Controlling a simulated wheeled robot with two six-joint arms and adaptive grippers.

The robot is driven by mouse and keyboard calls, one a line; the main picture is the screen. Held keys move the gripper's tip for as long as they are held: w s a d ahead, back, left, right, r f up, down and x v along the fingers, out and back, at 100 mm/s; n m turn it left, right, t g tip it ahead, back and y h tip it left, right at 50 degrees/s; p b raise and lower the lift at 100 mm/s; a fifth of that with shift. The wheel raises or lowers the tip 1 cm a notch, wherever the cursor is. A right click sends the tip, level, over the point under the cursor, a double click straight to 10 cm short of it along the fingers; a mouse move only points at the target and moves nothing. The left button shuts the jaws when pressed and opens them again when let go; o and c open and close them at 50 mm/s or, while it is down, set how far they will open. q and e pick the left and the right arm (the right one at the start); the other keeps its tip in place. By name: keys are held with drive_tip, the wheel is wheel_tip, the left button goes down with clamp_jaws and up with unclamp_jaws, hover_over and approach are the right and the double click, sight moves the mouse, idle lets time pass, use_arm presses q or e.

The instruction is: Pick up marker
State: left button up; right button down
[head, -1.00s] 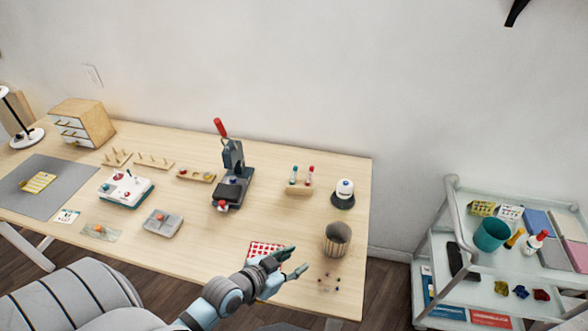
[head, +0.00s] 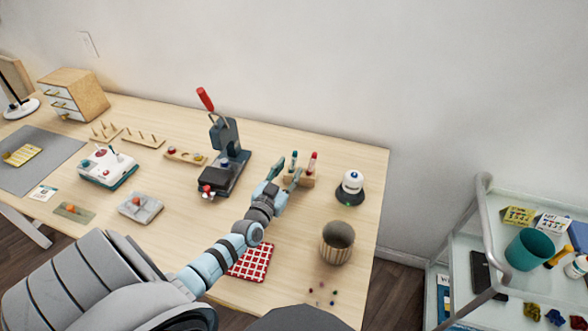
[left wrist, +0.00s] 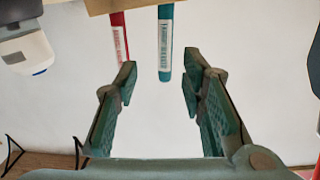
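Two markers, one teal (head: 293,158) and one red (head: 312,162), stand upright in a wooden holder (head: 305,183) toward the back right of the table. My left gripper (head: 287,171) is open and empty, just in front of the holder. In the left wrist view, the teal marker (left wrist: 165,45) lines up with the gap between the open fingers (left wrist: 160,70), and the red marker (left wrist: 120,38) is to the left. I cannot tell whether the teal marker's tip is between the fingertips. My right gripper is not in view.
A white-and-black dispenser (head: 351,187) stands right of the holder, and a press with a red handle (head: 223,155) stands left. A ribbed bin (head: 338,242) and a red checked cloth (head: 252,263) are nearer. A cart (head: 482,245) stands right of the table.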

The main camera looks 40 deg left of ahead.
sight(293, 158)
use_arm(q)
drive_tip(key=x, duration=0.1)
drive_tip(key=b+x, duration=0.1)
drive_tip(key=x, duration=0.1)
drive_tip(key=b+x, duration=0.1)
drive_tip(key=x, duration=0.1)
drive_tip(key=shift+w+a+r, duration=0.1)
drive_tip(key=shift+a+r, duration=0.2)
drive_tip(key=shift+w+r, duration=0.1)
drive_tip(key=shift+w, duration=0.05)
clamp_jaws()
